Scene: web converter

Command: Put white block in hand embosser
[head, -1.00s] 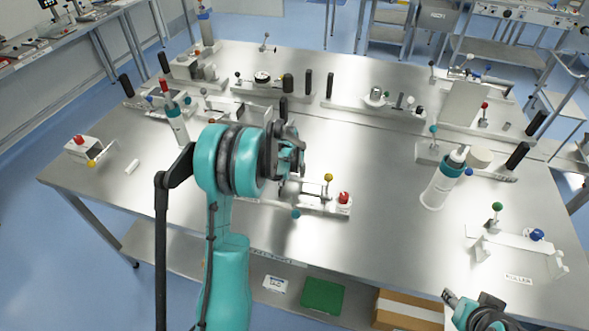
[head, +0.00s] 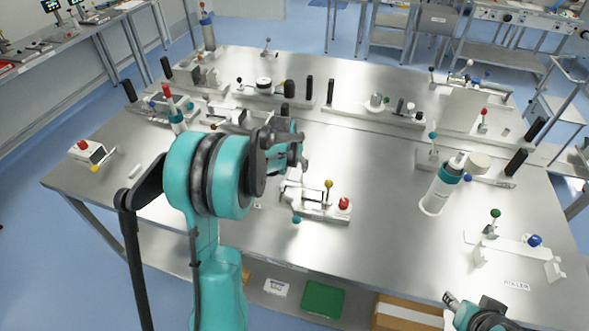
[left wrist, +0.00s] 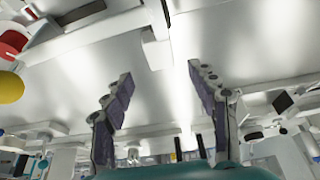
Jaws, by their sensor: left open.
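A small white block (head: 135,171) lies on the left part of the steel table in the head view. A low white device with a yellow ball and a red knob (head: 322,212) stands near the table's front middle. It may be the hand embosser, but no readable label confirms this. My left gripper (head: 290,150) is above the table, behind and slightly left of this device. In the left wrist view its two dark fingers (left wrist: 158,95) are spread with nothing between them. The device's red knob and yellow ball (left wrist: 10,86) show at the left there. My right gripper (head: 455,300) is partly visible at the bottom right.
A white box with a red knob (head: 88,152) stands at the left table edge. Several lever devices line the back. A teal-and-white bottle (head: 440,188) and a white stand with green and blue knobs (head: 510,246) are on the right. The front middle-right of the table is bare.

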